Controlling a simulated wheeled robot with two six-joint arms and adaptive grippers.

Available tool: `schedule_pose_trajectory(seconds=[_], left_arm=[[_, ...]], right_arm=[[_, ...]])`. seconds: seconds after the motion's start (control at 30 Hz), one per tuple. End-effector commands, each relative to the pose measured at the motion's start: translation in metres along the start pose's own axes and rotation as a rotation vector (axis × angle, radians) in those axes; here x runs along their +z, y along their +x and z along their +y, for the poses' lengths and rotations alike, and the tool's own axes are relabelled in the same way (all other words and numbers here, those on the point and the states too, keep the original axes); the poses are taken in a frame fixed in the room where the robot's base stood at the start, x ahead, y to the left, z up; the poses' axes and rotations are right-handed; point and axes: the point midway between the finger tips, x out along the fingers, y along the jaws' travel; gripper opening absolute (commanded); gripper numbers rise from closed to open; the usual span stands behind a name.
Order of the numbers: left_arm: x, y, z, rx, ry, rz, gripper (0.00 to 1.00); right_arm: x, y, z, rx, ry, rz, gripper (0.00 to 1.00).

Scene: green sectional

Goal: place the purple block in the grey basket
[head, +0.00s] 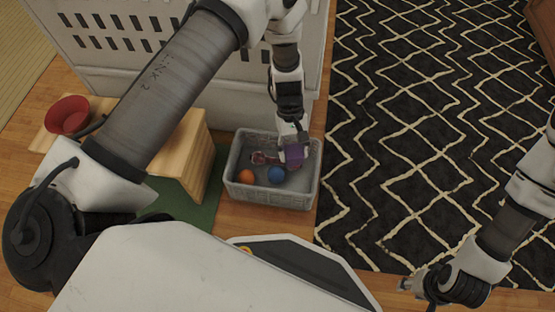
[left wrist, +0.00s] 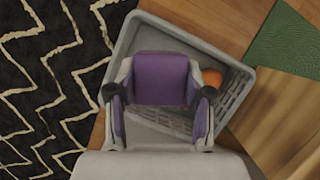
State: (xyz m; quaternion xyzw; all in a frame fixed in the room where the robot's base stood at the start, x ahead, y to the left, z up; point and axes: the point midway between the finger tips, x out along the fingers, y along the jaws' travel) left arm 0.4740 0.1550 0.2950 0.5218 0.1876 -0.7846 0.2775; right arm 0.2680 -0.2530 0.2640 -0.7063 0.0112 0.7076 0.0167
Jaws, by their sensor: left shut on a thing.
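The purple block (head: 295,156) is held in my left gripper (head: 292,147), which points down over the grey basket (head: 267,201). In the left wrist view the block (left wrist: 160,78) sits between the two fingers of the gripper (left wrist: 159,98), within the outline of the basket (left wrist: 190,38). I cannot tell how far the block is above the basket floor. My right gripper (head: 418,286) is low at the right, away from the basket; its jaw opening is unclear.
The basket holds an orange ball (head: 245,176), a blue ball (head: 276,174) and a pinkish-red item (head: 261,158). A wooden bench (head: 186,158) with a red bowl (head: 68,115) stands to the left. A patterned rug (head: 420,130) lies to the right. A white slotted unit (head: 120,30) stands behind.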

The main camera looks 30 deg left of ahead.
Motion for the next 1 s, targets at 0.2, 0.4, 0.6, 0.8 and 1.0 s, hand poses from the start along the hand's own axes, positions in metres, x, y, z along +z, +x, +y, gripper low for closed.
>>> schedule_pose_trajectory(seconds=[0.2,0.4,0.6,0.8,1.0], left_arm=[[-0.002,0.048,-0.011,-0.003,0.011,0.0,0.1],[-0.025,0.105,-0.011,-0.003,0.011,0.0,0.1],[-0.047,0.158,-0.01,-0.003,0.012,-0.001,0.1],[-0.056,0.178,-0.01,-0.003,0.012,0.0,0.1],[-0.068,0.205,-0.01,-0.002,0.012,0.0,0.1]], right_arm=[[0.0,0.022,0.0,0.0,0.0,0.001,0.4],[0.0,0.058,0.0,0.0,0.0,0.001,0.4],[-0.002,0.09,0.001,0.001,0.008,0.006,0.4],[-0.004,0.102,0.002,0.001,0.012,0.009,0.4],[-0.006,0.121,0.002,0.002,0.011,0.016,0.4]])
